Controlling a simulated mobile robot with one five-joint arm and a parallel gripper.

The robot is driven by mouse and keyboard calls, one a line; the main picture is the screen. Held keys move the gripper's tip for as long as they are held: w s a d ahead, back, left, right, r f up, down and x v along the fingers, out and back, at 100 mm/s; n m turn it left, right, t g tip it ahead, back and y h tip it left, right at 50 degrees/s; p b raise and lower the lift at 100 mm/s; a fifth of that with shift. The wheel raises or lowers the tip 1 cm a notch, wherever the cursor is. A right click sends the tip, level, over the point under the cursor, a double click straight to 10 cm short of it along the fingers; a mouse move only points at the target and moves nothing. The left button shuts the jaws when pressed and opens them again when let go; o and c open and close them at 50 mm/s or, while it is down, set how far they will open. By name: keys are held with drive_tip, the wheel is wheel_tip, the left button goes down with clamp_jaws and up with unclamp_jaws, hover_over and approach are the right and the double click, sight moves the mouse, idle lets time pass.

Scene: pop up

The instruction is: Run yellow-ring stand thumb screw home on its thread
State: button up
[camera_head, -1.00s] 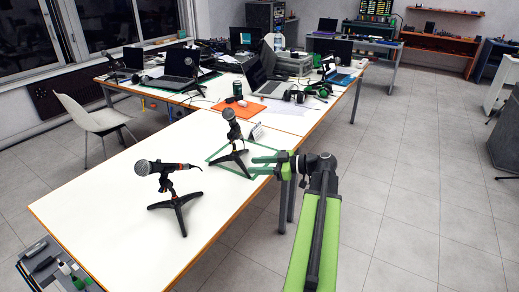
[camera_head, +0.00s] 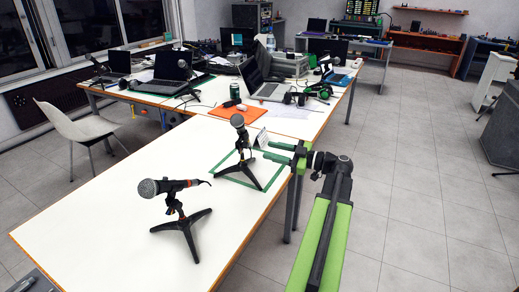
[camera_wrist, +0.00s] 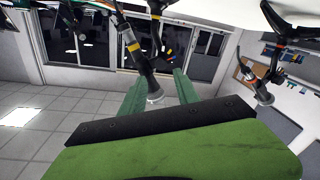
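A black tripod stand (camera_head: 241,165) with a microphone (camera_head: 238,121) stands upright inside a green outlined square on the white table. In the wrist view, which looks upside down, a microphone with a yellow ring (camera_wrist: 133,46) appears between my fingers, its grille toward the palm side. The thumb screw is too small to make out. My gripper (camera_head: 268,152) is open, its two green fingers pointing left toward this stand, with a visible gap before it. The fingers also show in the wrist view (camera_wrist: 158,88), spread apart and empty.
A second stand (camera_head: 178,218) with an orange-ringed microphone (camera_head: 160,187) is nearer on the table (camera_head: 120,240). Laptops, an orange mat (camera_head: 238,115) and cables crowd the far table. Open floor lies to the right.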

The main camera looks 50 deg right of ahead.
sight(248, 146)
drive_tip(key=x, duration=0.8)
drive_tip(key=shift+s, duration=0.1)
clamp_jaws()
unclamp_jaws()
